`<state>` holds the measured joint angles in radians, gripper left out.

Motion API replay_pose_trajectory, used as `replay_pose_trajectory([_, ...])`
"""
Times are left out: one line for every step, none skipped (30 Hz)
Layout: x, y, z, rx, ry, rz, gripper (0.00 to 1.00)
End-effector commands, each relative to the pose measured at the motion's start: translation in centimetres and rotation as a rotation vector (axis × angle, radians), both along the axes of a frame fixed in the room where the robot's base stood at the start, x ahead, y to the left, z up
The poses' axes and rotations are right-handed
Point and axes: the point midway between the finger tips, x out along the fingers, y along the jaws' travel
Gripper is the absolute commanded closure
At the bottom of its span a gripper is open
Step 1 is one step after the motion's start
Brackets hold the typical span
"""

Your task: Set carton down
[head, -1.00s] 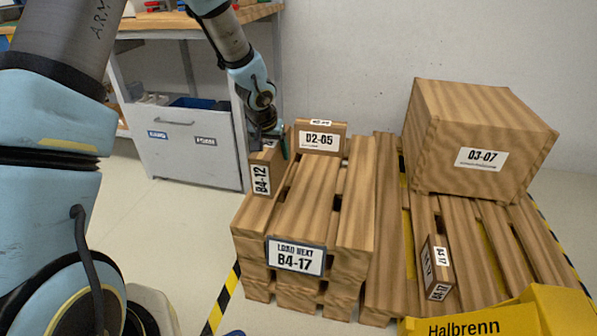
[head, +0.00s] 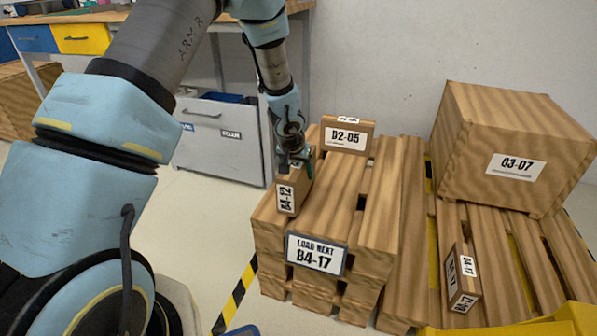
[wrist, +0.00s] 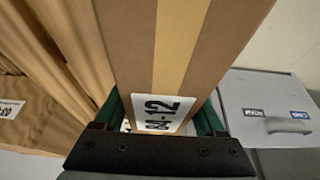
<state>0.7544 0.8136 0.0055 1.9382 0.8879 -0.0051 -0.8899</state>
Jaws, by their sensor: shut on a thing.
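My gripper (head: 293,163) is shut on a small brown carton labelled B4-12 (head: 287,197), gripping it from above. The carton is at the left edge of the left wooden pallet stack (head: 320,205); I cannot tell whether its underside touches the slats. In the wrist view, the B4-12 carton (wrist: 185,50) fills the space between the green fingers, with its label near the palm. A carton labelled 02-05 (head: 347,131) stands at the back of the same stack. A small B4-17 carton (head: 463,280) stands on the right pallet.
A sign (head: 316,254) reading B4-17 hangs on the stack's front. A large 03-07 box (head: 510,150) stands on the right pallet. A yellow bin (head: 540,325) is at front right. A grey cabinet (head: 222,140) stands behind left. Slats right of the held carton are bare.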

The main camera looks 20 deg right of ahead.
Motion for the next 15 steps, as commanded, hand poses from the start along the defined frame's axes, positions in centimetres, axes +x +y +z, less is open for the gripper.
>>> replay_pose_trajectory([0.05,-0.06,-0.06,-0.001,-0.001,0.0,1.0])
replay_pose_trajectory([0.05,-0.05,-0.18,-0.002,-0.001,0.001,1.0])
replay_pose_trajectory([0.05,-0.05,-0.31,-0.001,-0.001,0.0,1.0])
replay_pose_trajectory([0.0,0.01,-0.33,0.0,0.0,0.0,0.25])
replay_pose_trajectory([0.0,0.0,-0.28,0.0,0.0,0.0,0.22])
replay_pose_trajectory([0.0,0.0,-0.27,0.0,0.0,0.0,0.17])
replay_pose_trajectory([0.0,0.02,-0.28,0.0,0.0,0.0,0.14])
replay_pose_trajectory([0.0,0.02,-0.28,0.0,0.0,0.0,0.11])
replay_pose_trajectory([0.0,0.02,-0.28,0.0,0.0,0.0,0.06])
replay_pose_trajectory([0.0,0.01,-0.27,0.0,0.0,0.0,0.03])
replay_pose_trajectory([0.0,0.02,-0.28,0.0,0.0,0.0,0.0])
replay_pose_trajectory([0.0,0.01,-0.27,0.0,0.0,0.0,0.0])
replay_pose_trajectory([0.0,0.01,-0.26,0.0,0.0,0.0,0.0])
replay_pose_trajectory([0.0,0.01,-0.26,0.0,0.0,0.0,0.0])
replay_pose_trajectory([0.01,0.02,-0.26,0.0,0.0,0.0,0.0])
